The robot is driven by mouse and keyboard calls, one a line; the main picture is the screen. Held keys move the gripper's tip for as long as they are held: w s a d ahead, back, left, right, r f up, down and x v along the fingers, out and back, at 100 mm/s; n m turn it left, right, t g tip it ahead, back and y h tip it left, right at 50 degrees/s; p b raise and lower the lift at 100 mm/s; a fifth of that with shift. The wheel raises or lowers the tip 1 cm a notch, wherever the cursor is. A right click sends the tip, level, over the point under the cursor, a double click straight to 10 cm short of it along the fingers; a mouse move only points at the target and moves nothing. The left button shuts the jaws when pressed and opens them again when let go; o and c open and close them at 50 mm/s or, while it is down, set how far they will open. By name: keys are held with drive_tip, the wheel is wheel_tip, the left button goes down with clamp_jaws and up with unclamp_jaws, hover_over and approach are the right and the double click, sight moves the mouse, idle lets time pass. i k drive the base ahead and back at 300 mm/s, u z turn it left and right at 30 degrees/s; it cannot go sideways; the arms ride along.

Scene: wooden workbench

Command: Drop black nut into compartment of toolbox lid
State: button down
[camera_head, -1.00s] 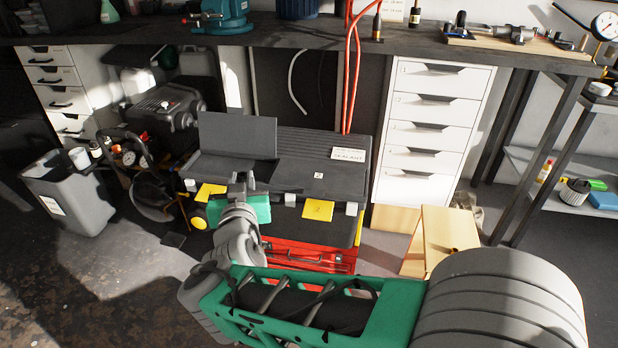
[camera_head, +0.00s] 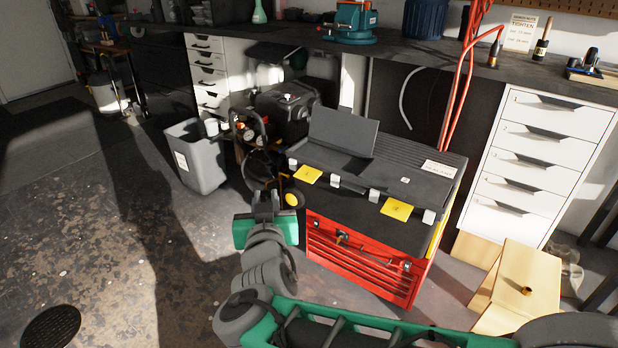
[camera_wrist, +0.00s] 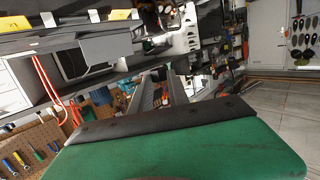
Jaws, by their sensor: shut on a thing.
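The toolbox has red drawers (camera_head: 355,262) and a dark grey lid (camera_head: 400,160) in the head view. A compartment at the left of the lid has its cover flap (camera_head: 343,133) raised; its inside is hidden. My gripper (camera_head: 265,200) is left of the toolbox's front left corner, apart from it, with its fingers close together. The fingers also show in the wrist view (camera_wrist: 162,88). The black nut cannot be made out between the dark fingers. The lid's edge with yellow labels (camera_wrist: 85,18) shows at the upper left of the wrist view.
A grey bin (camera_head: 190,155) and a black machine (camera_head: 285,110) stand left of the toolbox. A wooden stool (camera_head: 545,275) with a brass-coloured piece (camera_head: 526,290) on it stands at right. White drawers (camera_head: 540,150) are behind. Floor at left is open.

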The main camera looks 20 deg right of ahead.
sight(335, 158)
drive_tip(key=u, duration=0.8)
drive_tip(key=i, duration=2.1)
drive_tip(key=z, duration=0.8)
drive_tip(key=i, duration=0.5)
drive_tip(key=z, duration=0.45)
